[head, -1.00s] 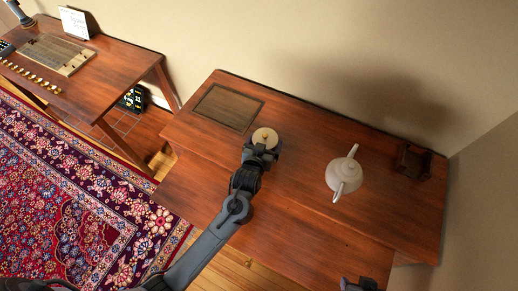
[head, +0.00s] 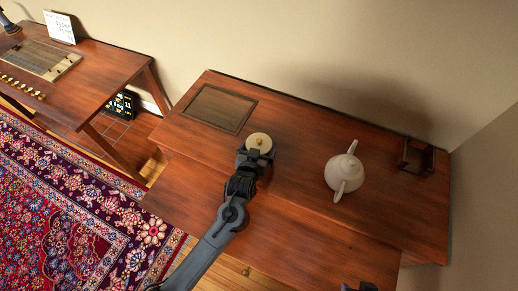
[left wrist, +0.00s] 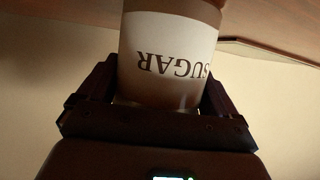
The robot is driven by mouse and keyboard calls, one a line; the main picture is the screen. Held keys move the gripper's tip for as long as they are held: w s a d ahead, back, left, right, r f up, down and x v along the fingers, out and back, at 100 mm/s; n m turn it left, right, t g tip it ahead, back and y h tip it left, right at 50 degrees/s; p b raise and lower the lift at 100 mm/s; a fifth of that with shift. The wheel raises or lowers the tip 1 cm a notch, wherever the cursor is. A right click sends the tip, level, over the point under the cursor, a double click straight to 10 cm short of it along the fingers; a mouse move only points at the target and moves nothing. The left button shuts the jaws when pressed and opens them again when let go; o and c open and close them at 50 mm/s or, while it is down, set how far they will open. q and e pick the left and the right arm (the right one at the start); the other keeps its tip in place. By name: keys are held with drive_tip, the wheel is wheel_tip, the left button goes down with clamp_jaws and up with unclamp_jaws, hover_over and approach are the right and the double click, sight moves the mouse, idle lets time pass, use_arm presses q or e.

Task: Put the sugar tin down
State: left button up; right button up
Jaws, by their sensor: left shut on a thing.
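The sugar tin (head: 259,141) has a pale round lid with a small knob and shows from above in the head view. In the left wrist view the tin (left wrist: 170,45) has a white label reading SUGAR, upside down. My left gripper (head: 254,158) is shut on the tin, one finger on each side. I cannot tell whether the tin's base touches the desk. A dark inset panel (head: 218,108) lies in the desk top (head: 300,150), to the left of the tin and apart from it. Only a dark piece of my right gripper (head: 360,287) shows at the bottom edge.
A white teapot (head: 344,174) stands on the desk to the right of the tin, with a small dark wooden stand (head: 415,156) further right. Bare desk lies between tin and teapot. Another table (head: 95,70) stands at the left, above a patterned rug (head: 70,190).

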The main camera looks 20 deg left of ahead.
use_arm(q)
drive_tip(key=shift+f, duration=0.1)
drive_tip(key=o, duration=1.1)
drive_tip(key=shift+f, duration=0.1)
use_arm(e)
drive_tip(key=shift+a, duration=0.15)
use_arm(q)
drive_tip(key=shift+r, duration=0.25)
drive_tip(key=p+v, duration=0.2)
drive_tip(key=v, duration=0.8)
drive_tip(key=s+a+m+g, duration=0.1)
drive_tip(key=s+a+g, duration=0.1)
drive_tip(key=s, duration=0.5)
drive_tip(key=s+a+f+m+g+h, duration=0.1)
drive_tip(key=s+g, duration=0.3)
drive_tip(key=s, duration=0.3)
drive_tip(key=s+a+f+m+g, duration=0.1)
drive_tip(key=s+a+g, duration=0.1)
drive_tip(key=s, duration=0.5)
drive_tip(key=shift+s+a+f+g+h, duration=0.3)
drive_tip(key=shift+a+g, duration=0.1)
drive_tip(key=shift+g, duration=0.5)
use_arm(e)
wheel_tip(320, 180, up, 2)
drive_tip(key=shift+r, duration=0.25)
